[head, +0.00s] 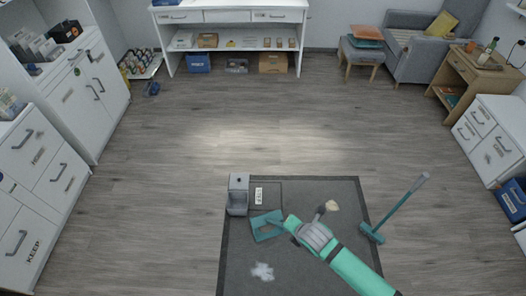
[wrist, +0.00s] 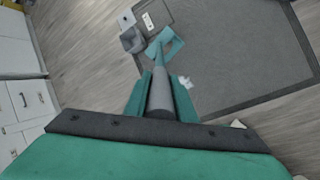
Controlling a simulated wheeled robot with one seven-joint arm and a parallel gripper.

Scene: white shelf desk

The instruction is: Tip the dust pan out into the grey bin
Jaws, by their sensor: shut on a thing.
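The teal dust pan (head: 270,237) is held by my gripper (head: 296,228) low over the dark mat, just right of and nearer than the grey bin (head: 238,183). In the wrist view the pan (wrist: 176,46) lies beyond my fingers (wrist: 160,98), which are shut around its grey handle (wrist: 161,93). The bin (wrist: 131,40) shows just left of the pan there. The pan is beside the bin, not over it. I cannot tell whether the pan holds dust. A pale dust pile (head: 262,271) lies on the mat in front of the pan.
A white label card (head: 259,195) lies right of the bin. White drawer cabinets (head: 35,150) line the left, and more drawers (head: 490,140) stand right. The wooden floor beyond the mat is clear.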

